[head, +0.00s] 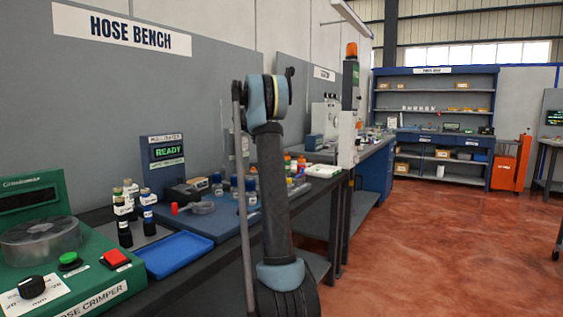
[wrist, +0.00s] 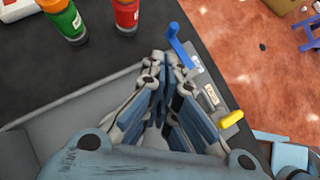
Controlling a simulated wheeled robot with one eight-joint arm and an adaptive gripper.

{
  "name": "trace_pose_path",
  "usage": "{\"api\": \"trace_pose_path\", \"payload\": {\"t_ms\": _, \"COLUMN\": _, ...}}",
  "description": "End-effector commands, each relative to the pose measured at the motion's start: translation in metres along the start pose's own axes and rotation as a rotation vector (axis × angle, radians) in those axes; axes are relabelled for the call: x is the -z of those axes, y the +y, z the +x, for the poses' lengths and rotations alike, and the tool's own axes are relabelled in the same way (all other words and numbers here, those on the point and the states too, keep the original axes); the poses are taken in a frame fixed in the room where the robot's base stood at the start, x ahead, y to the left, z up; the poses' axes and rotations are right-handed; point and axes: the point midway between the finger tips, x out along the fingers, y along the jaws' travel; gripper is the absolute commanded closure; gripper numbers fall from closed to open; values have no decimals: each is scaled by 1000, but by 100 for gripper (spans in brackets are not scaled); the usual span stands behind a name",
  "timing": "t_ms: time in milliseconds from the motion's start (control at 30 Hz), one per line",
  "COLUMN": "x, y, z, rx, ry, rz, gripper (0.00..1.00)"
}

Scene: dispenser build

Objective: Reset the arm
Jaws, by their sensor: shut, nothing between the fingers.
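My gripper (wrist: 172,75) is shut and empty in the wrist view, pointing down over a dark bench top. Just beyond its fingertips is a blue lever (wrist: 178,45), with a yellow lever (wrist: 231,118) to the right of the fingers. I cannot tell whether the fingers touch the metal part that bears these levers. In the head view my arm stands upright in the middle, in front of the bench; the gripper cannot be made out there.
A green bottle (wrist: 62,18) and a red bottle (wrist: 127,14) stand near the gripper. In the head view, a green hose crimper (head: 55,235), a blue tray (head: 174,254) and a READY display (head: 164,152) line the bench.

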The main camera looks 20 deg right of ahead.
Motion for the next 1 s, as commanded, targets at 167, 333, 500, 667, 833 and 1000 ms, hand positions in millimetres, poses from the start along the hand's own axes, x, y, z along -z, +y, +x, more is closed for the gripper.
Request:
{"api": "trace_pose_path", "payload": {"t_ms": 167, "x": 0, "y": 0, "z": -2, "rx": 0, "ry": 0, "rz": 0, "gripper": 100}}
{"api": "trace_pose_path", "payload": {"t_ms": 333, "x": 0, "y": 0, "z": -2, "rx": -1, "ry": 0, "rz": 0, "gripper": 100}}
{"api": "trace_pose_path", "payload": {"t_ms": 500, "x": 0, "y": 0, "z": -3, "rx": -1, "ry": 1, "rz": 1, "gripper": 100}}
{"api": "trace_pose_path", "payload": {"t_ms": 667, "x": 4, "y": -16, "z": -9, "rx": -7, "ry": 22, "rz": 44, "gripper": 100}}
{"api": "trace_pose_path", "payload": {"t_ms": 833, "x": 16, "y": -58, "z": -23, "rx": -18, "ry": 79, "rz": 161, "gripper": 100}}
{"api": "trace_pose_path", "payload": {"t_ms": 1000, "x": 33, "y": -106, "z": -36, "rx": -21, "ry": 147, "rz": 299, "gripper": 100}}
